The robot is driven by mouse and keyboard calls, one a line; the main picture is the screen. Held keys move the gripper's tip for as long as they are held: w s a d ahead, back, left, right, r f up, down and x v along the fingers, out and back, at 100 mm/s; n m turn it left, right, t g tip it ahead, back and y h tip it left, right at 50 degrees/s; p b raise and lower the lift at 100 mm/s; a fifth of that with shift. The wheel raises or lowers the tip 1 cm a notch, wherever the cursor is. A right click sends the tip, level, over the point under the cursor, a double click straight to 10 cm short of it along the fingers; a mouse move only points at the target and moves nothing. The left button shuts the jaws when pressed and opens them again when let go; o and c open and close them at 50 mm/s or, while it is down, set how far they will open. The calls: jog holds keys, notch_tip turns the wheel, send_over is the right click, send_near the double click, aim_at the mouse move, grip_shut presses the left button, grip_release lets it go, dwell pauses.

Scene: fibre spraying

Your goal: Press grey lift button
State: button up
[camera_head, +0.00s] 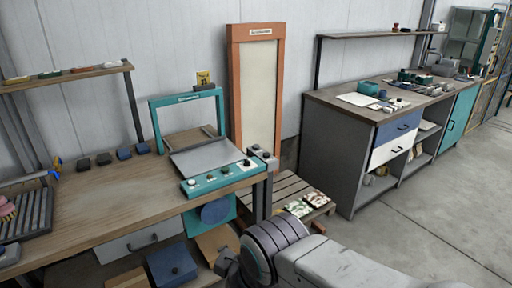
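A teal-framed machine (188,95) stands on the wooden bench, with a grey sloped plate and a teal front control panel (218,177). Several small round buttons sit on the panel; a pale grey one (191,183) is at its left end, and darker ones are to its right. They are too small for me to tell surely which is the lift button. My arm reaches in from the lower right, below and right of the panel. A small dark part at its far end, perhaps my gripper (228,264), is apart from the panel; its fingers are not clear.
The wooden bench (105,200) holds several dark blocks and a black tray (28,215). An orange-framed board (256,85) stands behind a low pallet (290,190). A grey cabinet bench (345,155) is at right. The floor at lower right is clear.

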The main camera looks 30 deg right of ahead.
grip_shut()
dwell(1.2)
